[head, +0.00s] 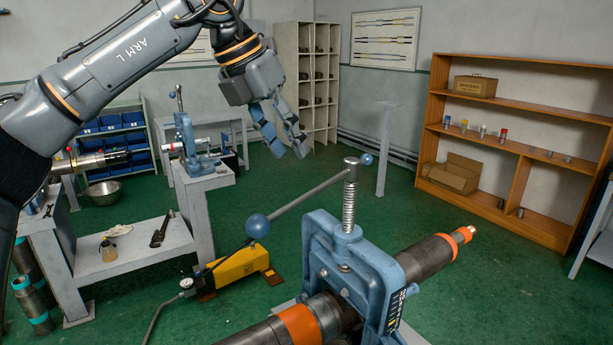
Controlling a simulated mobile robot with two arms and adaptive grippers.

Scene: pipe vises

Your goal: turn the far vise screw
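The far vise (186,140) is a small blue frame on a grey stand at the back left, with a pipe through it. Its upright screw (180,98) rises from the top, with dark handle ends. The near vise (352,265) is a large blue frame in the foreground, clamping a dark pipe with orange bands. Its threaded screw (348,208) carries a long slanted bar (305,196) with blue ball ends. My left gripper (290,152) hangs in the air, to the picture's right of the far vise and above the near vise's bar. Its fingers are apart and empty. My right gripper is out of view.
A yellow hydraulic pump (238,268) stands on the green floor left of the near vise. A grey bench (140,245) at left holds a wrench (160,231). A wooden shelf (512,135) stands at right, and a thin grey post (385,150) behind the near vise.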

